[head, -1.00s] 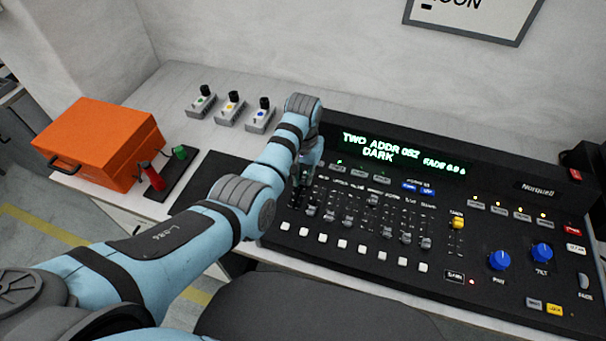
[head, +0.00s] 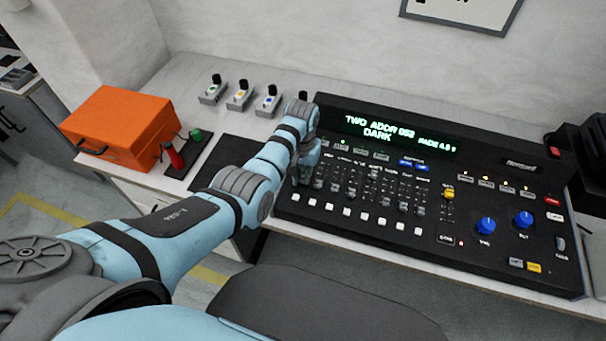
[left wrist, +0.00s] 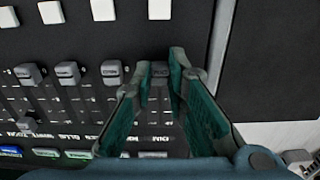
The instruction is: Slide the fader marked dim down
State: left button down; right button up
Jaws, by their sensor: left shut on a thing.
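The black lighting console (head: 335,222) stands on the worktop with its lit display (head: 376,128) reading "DARK". My left gripper (head: 303,182) is at the console's left end, by the leftmost fader. In the left wrist view my left gripper (left wrist: 168,68) is shut on a small grey fader cap (left wrist: 160,72). That cap sits near the white-button end of its slot, about level with the neighbouring cap (left wrist: 111,72). The label of the held fader is too hidden and blurred to read. My right gripper is not in view.
White buttons (left wrist: 158,8) line the faders' near end. More fader caps (head: 404,207) stand close by on the right.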

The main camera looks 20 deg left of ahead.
aim_at(302, 179)
pick_arm(q)
jog(key=c, duration=1.6)
grip_release()
jog(key=shift+s+f, duration=0.1)
jog(key=shift+s, duration=0.05)
jog(key=shift+o, duration=0.2)
notch_tip(302, 179, up, 12)
